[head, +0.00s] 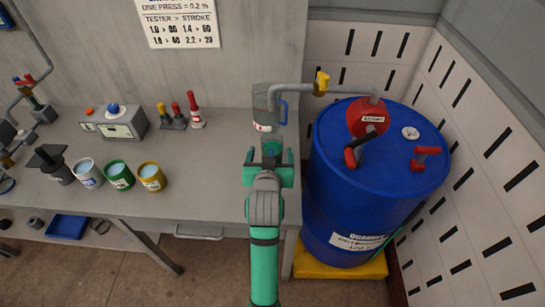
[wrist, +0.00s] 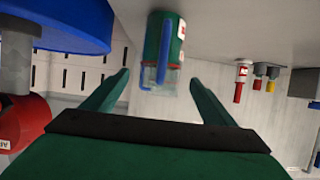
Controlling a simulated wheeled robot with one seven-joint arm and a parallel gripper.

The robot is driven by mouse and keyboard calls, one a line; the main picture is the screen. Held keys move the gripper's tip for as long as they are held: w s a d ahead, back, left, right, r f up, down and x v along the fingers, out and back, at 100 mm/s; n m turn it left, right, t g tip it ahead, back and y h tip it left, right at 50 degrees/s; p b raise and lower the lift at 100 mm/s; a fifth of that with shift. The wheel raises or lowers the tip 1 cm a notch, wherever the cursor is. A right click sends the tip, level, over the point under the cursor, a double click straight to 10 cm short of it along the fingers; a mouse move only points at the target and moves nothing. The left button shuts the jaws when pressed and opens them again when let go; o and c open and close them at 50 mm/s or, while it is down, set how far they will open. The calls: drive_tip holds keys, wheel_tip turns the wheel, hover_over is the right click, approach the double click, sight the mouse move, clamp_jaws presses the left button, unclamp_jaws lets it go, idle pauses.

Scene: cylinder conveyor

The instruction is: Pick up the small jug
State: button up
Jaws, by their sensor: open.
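The small jug (head: 262,110) stands on the bench under the barrel's tap, with a blue handle on its right side. In the wrist view, which looks upside down, the jug (wrist: 153,42) has a green body, a clear rim part, a blue handle and a red-and-white label. My gripper (head: 271,152) is open and empty, just in front of the jug on the near side. In the wrist view its fingers (wrist: 159,80) are spread on either side of the jug's line, with the jug ahead of them. I see no contact.
A blue barrel (head: 350,190) stands close on the right, and its grey tap pipe (head: 300,90) reaches over the jug. Bench space left of the gripper is clear.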

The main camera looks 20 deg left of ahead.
sight(273, 141)
drive_tip(key=shift+f+x, duration=0.2)
drive_tip(key=shift+x, duration=1.15)
drive_tip(key=shift+f+x, duration=0.2)
drive_tip(key=shift+x, duration=1.1)
drive_tip(key=shift+s+d, duration=0.1)
drive_tip(key=shift+d, duration=0.05)
drive_tip(key=shift+c, duration=0.3)
drive_tip(key=c, duration=1.3)
wheel_tip(273, 141, up, 10)
